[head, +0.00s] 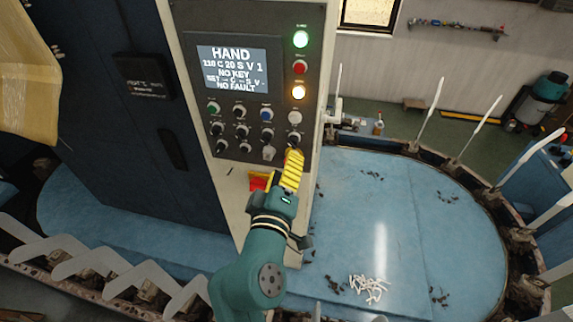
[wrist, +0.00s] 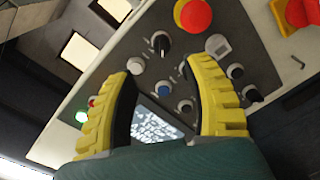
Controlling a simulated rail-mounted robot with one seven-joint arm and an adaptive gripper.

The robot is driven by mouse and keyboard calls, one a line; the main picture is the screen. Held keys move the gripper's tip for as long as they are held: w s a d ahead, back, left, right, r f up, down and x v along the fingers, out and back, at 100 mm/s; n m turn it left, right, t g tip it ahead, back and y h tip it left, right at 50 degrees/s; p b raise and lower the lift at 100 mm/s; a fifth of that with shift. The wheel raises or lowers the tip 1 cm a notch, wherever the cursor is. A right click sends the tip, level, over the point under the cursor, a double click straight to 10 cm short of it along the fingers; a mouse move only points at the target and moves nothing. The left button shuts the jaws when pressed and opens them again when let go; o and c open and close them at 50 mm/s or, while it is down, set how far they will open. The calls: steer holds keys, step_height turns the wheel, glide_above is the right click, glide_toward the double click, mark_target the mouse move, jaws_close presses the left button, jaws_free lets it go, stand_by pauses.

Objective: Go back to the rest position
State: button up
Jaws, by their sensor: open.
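My gripper (head: 291,170) has yellow ribbed fingers and is in front of the lower part of the control panel (head: 228,165). In the wrist view my gripper (wrist: 163,72) is open, with its two fingers apart and nothing between them. Panel knobs and the display (wrist: 158,125) show beyond the gap. A red round button on a yellow base (wrist: 195,14) lies past the right fingertip. I cannot tell whether the fingers touch the panel. The display (head: 232,69) reads HAND, NO KEY and NO FAULT. A green lamp (head: 301,39) and an amber lamp (head: 298,91) are lit.
A red and yellow part (head: 259,181) sits low on the cabinet beside my gripper. A blue table (head: 390,230) with a pile of white pieces (head: 368,288) spreads to the right. Pale flat boards (head: 428,110) stand around its edge. A yellow sheet-like thing (head: 28,75) hangs at upper left.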

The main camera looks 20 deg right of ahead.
steer(key=s+a+r+m+t+y+p, duration=0.2)
steer(key=s+r, duration=0.5)
steer(key=r, duration=0.4)
steer(key=s+a+r+m+t+y+p, duration=0.2)
steer(key=s+a+r+m+t+y, duration=0.2)
steer(key=s+r+y, duration=0.3)
step_height(320, 180, up, 6)
steer(key=shift+s+a+f+t+p, duration=0.2)
steer(key=shift+s+a+t+p, duration=0.15)
steer(key=shift+a+t, duration=0.4)
steer(key=shift+a, duration=0.15)
